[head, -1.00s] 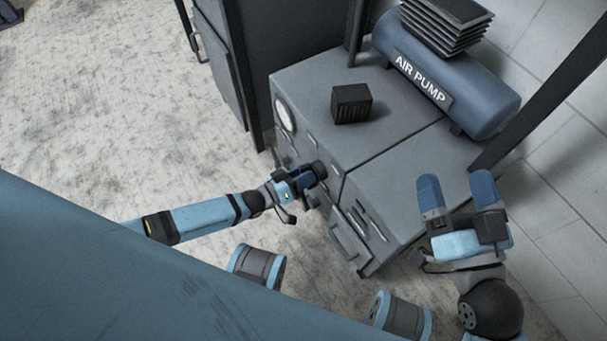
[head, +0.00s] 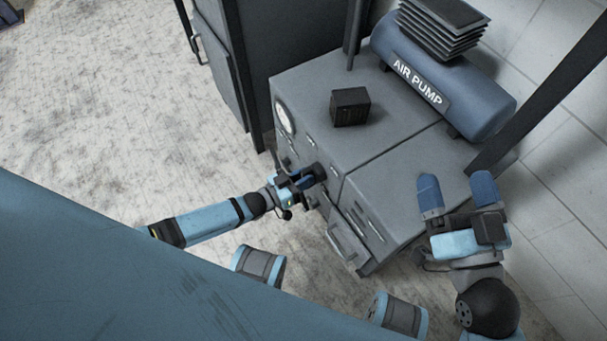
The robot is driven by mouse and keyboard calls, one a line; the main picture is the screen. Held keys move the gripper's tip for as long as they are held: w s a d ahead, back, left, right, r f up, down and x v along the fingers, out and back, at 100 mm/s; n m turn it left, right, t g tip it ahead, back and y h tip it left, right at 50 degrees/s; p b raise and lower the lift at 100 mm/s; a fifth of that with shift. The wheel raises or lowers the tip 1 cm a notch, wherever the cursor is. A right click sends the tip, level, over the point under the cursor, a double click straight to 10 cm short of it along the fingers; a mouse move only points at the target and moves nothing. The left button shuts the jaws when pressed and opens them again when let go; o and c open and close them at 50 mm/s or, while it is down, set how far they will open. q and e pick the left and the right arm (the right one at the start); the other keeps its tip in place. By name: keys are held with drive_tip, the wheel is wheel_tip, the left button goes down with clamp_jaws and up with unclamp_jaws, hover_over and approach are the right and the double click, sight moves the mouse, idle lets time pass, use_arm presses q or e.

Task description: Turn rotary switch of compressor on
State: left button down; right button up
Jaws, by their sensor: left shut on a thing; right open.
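The compressor is a grey metal cabinet (head: 400,165) with a blue tank marked AIR PUMP (head: 445,88) on top at the back. A round white gauge (head: 284,117) is on its front panel. My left gripper (head: 312,177) is at the front panel, shut on the dark rotary switch (head: 319,170). The fingers hide much of the switch, and I cannot read its setting.
A small black box (head: 350,106) sits on the cabinet top. A dark frame post (head: 540,88) stands at the right, and a tall dark cabinet (head: 290,45) stands behind.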

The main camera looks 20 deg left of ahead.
use_arm(q)
drive_tip(key=m, duration=0.3)
drive_tip(key=shift+s+d+m+p, duration=0.1)
drive_tip(key=shift+s+m+p, duration=0.05)
drive_tip(key=shift+m+p, duration=0.25)
drive_tip(key=shift+m, duration=0.8)
drive_tip(key=m, duration=0.2)
drive_tip(key=shift+s+d+f+m, duration=0.1)
drive_tip(key=shift+d+m, duration=0.05)
drive_tip(key=shift+m, duration=0.75)
use_arm(e)
drive_tip(key=f, duration=0.2)
drive_tip(key=d+f+g+h, duration=0.1)
drive_tip(key=shift+f, duration=0.35)
drive_tip(key=shift+w, duration=0.1)
use_arm(q)
drive_tip(key=c, duration=1)
unclamp_jaws()
drive_tip(key=shift+s, duration=0.1)
use_arm(e)
drive_tip(key=shift+r, duration=0.15)
